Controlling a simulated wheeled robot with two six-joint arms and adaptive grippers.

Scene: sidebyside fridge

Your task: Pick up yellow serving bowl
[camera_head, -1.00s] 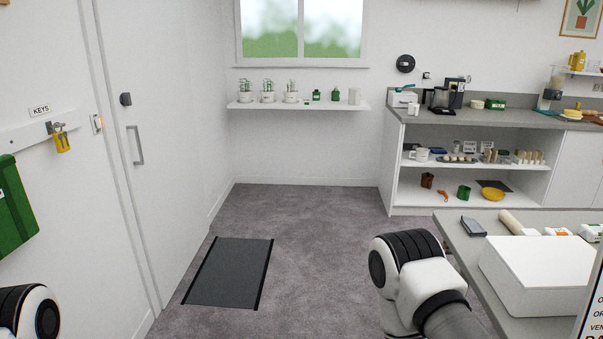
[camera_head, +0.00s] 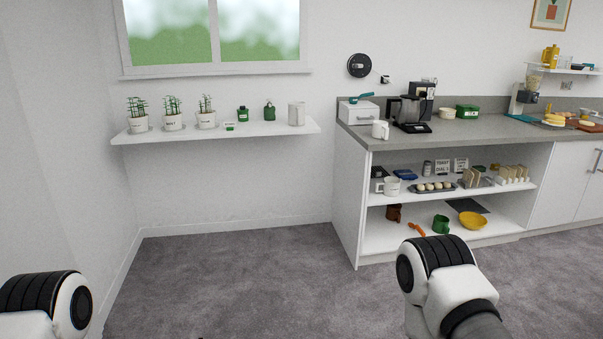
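A yellow bowl (camera_head: 473,221) sits on the bottom shelf of the open counter unit at the right, near the shelf's front edge. A green cup (camera_head: 440,224) stands just left of it, and a dark flat item (camera_head: 466,205) lies behind it. Parts of both my arms show at the bottom of the head view, the left in the corner and the right below the shelf unit. Neither gripper's fingers are in view. The bowl is well ahead of my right arm and nothing touches it.
The bottom shelf (camera_head: 385,238) also holds a brown cup (camera_head: 394,212) and an orange item (camera_head: 415,230). The middle shelf above carries mugs, an egg tray (camera_head: 433,187) and toast racks. Grey carpet (camera_head: 240,275) is clear before the unit. A wall shelf (camera_head: 220,133) with potted plants hangs at left.

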